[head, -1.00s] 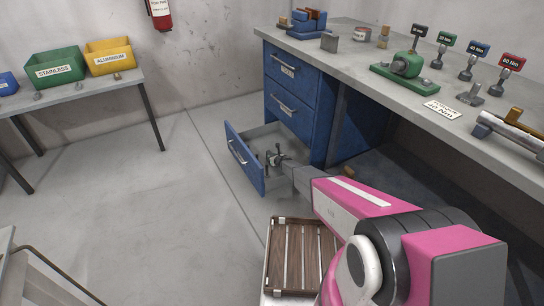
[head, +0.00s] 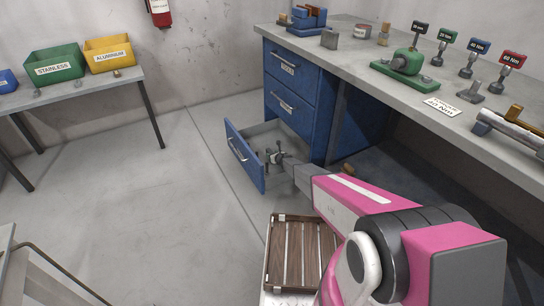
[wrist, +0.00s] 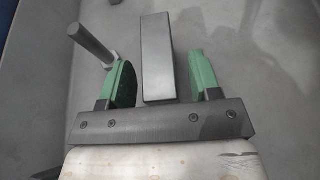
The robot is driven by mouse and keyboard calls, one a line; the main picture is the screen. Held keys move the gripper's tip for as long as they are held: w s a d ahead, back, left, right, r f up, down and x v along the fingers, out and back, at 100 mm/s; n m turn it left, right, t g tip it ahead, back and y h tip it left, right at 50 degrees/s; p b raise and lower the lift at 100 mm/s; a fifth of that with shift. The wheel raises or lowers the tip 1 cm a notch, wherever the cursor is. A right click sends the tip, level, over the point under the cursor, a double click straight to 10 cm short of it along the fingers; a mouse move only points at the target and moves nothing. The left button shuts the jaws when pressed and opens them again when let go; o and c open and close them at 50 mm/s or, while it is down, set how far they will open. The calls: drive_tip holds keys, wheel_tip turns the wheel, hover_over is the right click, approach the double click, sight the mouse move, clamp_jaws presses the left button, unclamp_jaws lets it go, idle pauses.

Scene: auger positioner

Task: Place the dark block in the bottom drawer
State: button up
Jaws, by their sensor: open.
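The bottom drawer (head: 245,163) of the blue cabinet is pulled out, its grey inside showing from above. My gripper (head: 272,155) reaches down into it and is open. In the wrist view a dark grey rectangular block (wrist: 157,58) lies between the two green fingers of my gripper (wrist: 162,75), with a visible gap to the right finger and a narrow one to the left. A grey surface is below the block; whether they touch is unclear. The block is too small to make out surely in the head view.
A grey cylinder (wrist: 92,42) is just beyond the left finger. Two closed drawers (head: 290,75) are above the open one. The workbench (head: 350,60) holds tools and a grey block (head: 330,39). A slatted wooden tray (head: 300,252) is near my arm. Floor on the left is clear.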

drive_tip(key=v, duration=1.1)
idle(0.8)
